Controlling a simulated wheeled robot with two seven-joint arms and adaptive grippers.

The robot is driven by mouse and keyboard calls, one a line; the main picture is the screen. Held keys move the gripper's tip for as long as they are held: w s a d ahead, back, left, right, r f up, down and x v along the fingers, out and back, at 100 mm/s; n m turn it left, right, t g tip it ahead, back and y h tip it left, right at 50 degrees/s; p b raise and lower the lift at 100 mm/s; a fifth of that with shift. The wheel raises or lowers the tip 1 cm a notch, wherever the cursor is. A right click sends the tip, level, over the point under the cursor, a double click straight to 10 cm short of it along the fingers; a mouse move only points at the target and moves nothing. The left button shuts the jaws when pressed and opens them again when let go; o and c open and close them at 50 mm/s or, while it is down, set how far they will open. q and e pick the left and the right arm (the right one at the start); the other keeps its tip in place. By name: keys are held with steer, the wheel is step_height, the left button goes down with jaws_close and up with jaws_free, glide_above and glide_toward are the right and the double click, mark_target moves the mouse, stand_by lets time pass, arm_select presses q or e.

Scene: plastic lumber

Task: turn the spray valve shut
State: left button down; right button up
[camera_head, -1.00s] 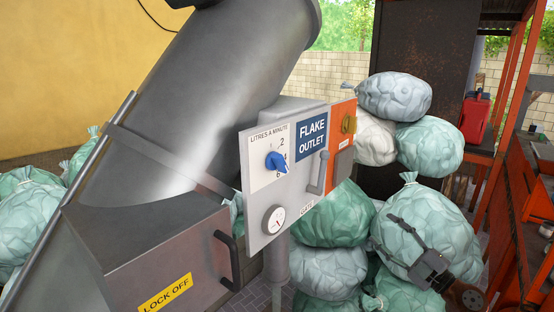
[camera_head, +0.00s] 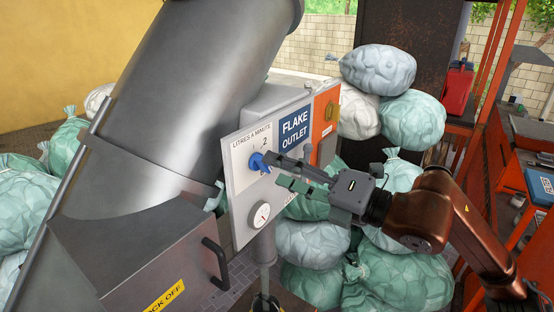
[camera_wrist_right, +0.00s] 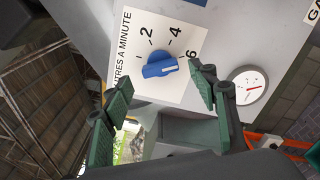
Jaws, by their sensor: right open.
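The spray valve is a blue knob (camera_head: 257,161) on a white dial marked "LITRES A MINUTE", on a grey panel (camera_head: 238,211). In the right wrist view the knob (camera_wrist_right: 158,69) has a white mark at its end toward the 6. My right gripper (camera_head: 277,170) is open, with its fingertips close to the knob's right side in the head view. In the wrist view its green-padded fingers (camera_wrist_right: 161,88) stand apart, with the knob in the gap just beyond the tips. I cannot tell whether either finger touches it. My left gripper is not in view.
A round gauge (camera_head: 259,215) sits below the dial. A "FLAKE OUTLET" sign (camera_head: 294,129) and an orange plate (camera_head: 325,112) are to its right. A large grey chute (camera_head: 170,100) stands left. Stacked bags (camera_head: 412,121) fill the space behind my right arm.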

mark_target(261, 163)
steer(key=shift+p+x, duration=0.4)
steer(key=shift+x, duration=0.85)
steer(key=shift+c, duration=0.6)
